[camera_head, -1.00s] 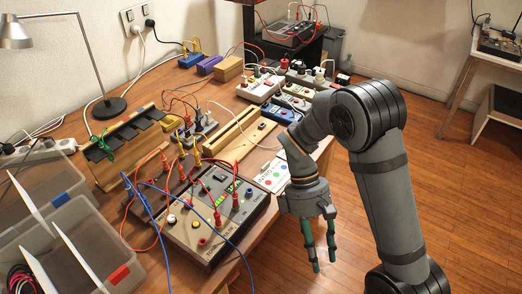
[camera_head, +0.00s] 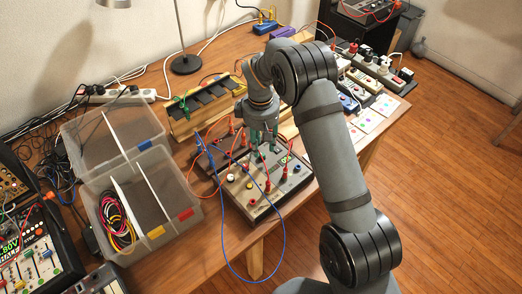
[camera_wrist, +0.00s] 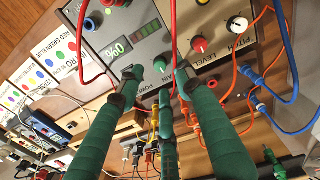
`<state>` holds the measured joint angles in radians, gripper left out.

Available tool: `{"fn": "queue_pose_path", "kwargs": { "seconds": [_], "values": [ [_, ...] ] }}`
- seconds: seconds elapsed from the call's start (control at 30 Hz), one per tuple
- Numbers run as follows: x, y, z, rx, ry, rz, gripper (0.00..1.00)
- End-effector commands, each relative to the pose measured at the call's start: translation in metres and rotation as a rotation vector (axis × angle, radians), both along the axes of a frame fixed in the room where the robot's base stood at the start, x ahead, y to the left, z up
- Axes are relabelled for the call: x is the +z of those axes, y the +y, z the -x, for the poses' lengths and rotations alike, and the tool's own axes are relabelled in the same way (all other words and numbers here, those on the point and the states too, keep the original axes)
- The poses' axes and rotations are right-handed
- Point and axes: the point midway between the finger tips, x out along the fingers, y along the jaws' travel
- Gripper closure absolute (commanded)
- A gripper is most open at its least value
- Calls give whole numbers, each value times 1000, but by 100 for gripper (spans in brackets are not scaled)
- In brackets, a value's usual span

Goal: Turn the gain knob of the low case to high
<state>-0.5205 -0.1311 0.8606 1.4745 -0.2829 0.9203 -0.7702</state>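The low case (camera_head: 262,205) lies on the table with its panel facing up, with knobs, sockets and plugged cables. My gripper (camera_head: 264,142) points down over the case's far part. In the wrist view its green fingers (camera_wrist: 160,73) are spread, with tips close to the panel near the POWER lettering. Nothing shows held. The fingers cover part of the panel; I cannot clearly make out the gain knob or any contact.
Red, orange and blue cables rise around my fingers; a blue cable (camera_head: 222,240) loops off the table's front edge. A clear divided box (camera_head: 150,215) stands left, a wooden rack (camera_head: 190,118) behind. Printed cards (camera_head: 368,120) lie to the right.

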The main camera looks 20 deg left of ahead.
Motion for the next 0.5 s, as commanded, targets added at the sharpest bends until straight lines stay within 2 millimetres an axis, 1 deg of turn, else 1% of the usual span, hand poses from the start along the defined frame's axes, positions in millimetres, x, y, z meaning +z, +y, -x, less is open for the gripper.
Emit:
{"fn": "queue_pose_path", "kwargs": {
  "seconds": [0.03, 0.1, 0.2, 0.33, 0.5],
  "values": [
    [-9, -1, 0, 0, 3, 3, 65],
    [-21, -1, 0, -1, 4, 2, 65],
    [-33, -1, 0, 0, 3, 1, 65],
    [-43, -1, -1, 1, 1, 1, 65],
    [-46, 0, -1, 0, 0, -1, 65]
  ]
}}
